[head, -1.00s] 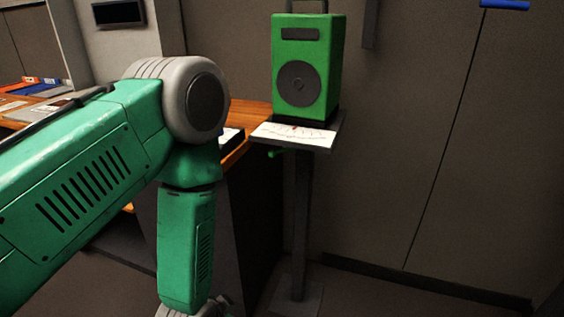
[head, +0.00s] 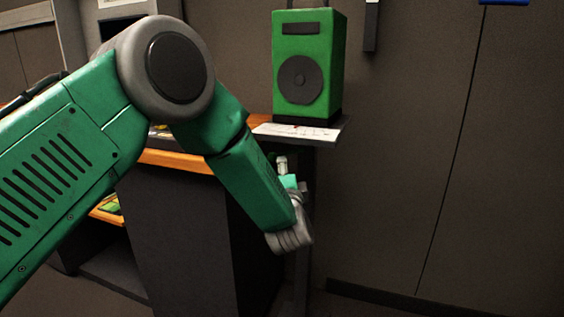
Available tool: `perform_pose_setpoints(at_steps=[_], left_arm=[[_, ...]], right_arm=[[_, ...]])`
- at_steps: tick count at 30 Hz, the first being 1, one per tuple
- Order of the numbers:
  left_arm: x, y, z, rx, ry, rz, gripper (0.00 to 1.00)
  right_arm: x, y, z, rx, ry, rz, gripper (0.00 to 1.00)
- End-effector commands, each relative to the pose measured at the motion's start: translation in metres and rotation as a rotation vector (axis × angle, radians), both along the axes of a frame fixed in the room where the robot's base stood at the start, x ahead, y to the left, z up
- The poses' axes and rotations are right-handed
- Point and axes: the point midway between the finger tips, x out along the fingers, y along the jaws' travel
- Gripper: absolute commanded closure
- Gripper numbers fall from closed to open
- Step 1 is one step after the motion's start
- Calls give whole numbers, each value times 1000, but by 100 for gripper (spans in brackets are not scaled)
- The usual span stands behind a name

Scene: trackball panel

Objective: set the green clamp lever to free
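A green speaker-like box (head: 307,62) stands on a small shelf plate (head: 328,133) carried on a dark post (head: 302,280). The green clamp lever is not clearly distinguishable now; the spot under the plate's left part is largely covered by my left arm. My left arm comes in from the left and bends at the wrist in front of the post. What shows of my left gripper (head: 282,164) is a small grey part just under the plate's left side. Its fingers are too small and hidden to read, and contact with the lever cannot be told. My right gripper is out of view.
A desk with an orange wooden edge (head: 180,161) and dark side panel (head: 190,240) stands left of the post, close to my arm. Partition walls (head: 420,120) stand behind. The floor right of the post looks clear.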

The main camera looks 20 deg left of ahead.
Motion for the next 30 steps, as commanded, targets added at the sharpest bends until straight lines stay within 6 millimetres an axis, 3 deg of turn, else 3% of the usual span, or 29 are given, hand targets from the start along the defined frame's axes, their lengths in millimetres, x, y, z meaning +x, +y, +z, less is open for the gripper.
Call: perform_pose_setpoints(at_steps=[6, 12, 24, 25, 27, 30], left_arm=[[42, 18, 2, -3, -2, 2, 69], [66, 27, 6, -2, 0, -1, 69], [73, 30, 10, 0, 2, -2, 69], [73, 30, 10, 0, 2, -2, 73], [73, 30, 9, 0, 2, -2, 97], [73, 30, 9, 0, 2, -2, 100]], right_arm=[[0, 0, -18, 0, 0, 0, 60], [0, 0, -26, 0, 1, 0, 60], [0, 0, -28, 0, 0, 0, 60], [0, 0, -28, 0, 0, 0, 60], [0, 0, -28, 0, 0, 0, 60], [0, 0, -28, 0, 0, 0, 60]])
